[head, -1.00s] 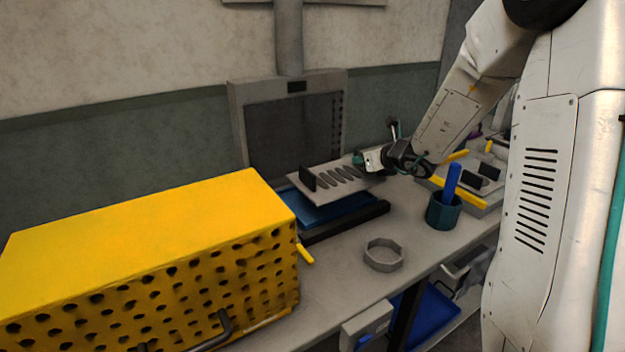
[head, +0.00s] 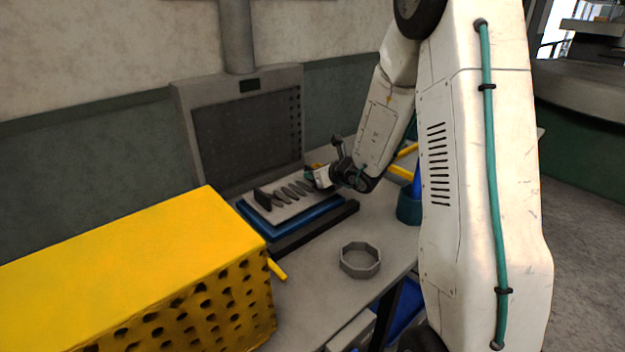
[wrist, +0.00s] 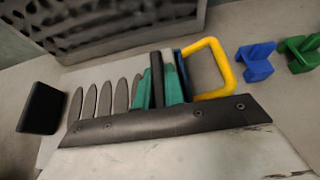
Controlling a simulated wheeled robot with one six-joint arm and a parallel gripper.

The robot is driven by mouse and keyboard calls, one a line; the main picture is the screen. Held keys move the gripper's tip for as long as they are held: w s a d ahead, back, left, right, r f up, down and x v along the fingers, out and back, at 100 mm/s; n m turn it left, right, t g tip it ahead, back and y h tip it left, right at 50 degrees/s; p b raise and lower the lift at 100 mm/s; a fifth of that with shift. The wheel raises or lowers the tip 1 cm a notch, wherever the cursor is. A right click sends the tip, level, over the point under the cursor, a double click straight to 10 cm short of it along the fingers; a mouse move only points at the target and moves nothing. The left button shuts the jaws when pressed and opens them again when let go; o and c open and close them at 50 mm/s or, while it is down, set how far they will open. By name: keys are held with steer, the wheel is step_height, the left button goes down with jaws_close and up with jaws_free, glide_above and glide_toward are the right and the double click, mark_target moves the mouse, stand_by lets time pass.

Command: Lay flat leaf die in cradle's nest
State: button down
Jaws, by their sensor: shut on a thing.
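The leaf die (head: 291,212) is a pale grey plate with a row of dark leaf shapes and an upright black block at its left end. It lies level over the blue cradle (head: 300,232), whose blue rim shows along the front; I cannot tell whether it is fully seated. My gripper (head: 314,178) is at the plate's right end. In the wrist view my gripper's teal fingers (wrist: 158,85) are shut on a dark upright tab of the die. The leaf shapes (wrist: 105,100) and black block (wrist: 41,108) are left of the fingers. The nest is hidden under the plate.
A dark rail (head: 315,231) runs in front of the cradle. A grey upright panel (head: 248,135) stands behind. A yellow perforated box (head: 130,255) is at left, an octagonal ring (head: 360,273) in front, and a teal cup (head: 408,210) at right. A yellow loop (wrist: 225,68) is beside my fingers.

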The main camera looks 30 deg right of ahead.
steer(key=shift+f, duration=0.8)
steer(key=c, duration=1.5)
jaws_free()
steer(key=shift+a+f, duration=0.1)
steer(key=shift+f, duration=0.05)
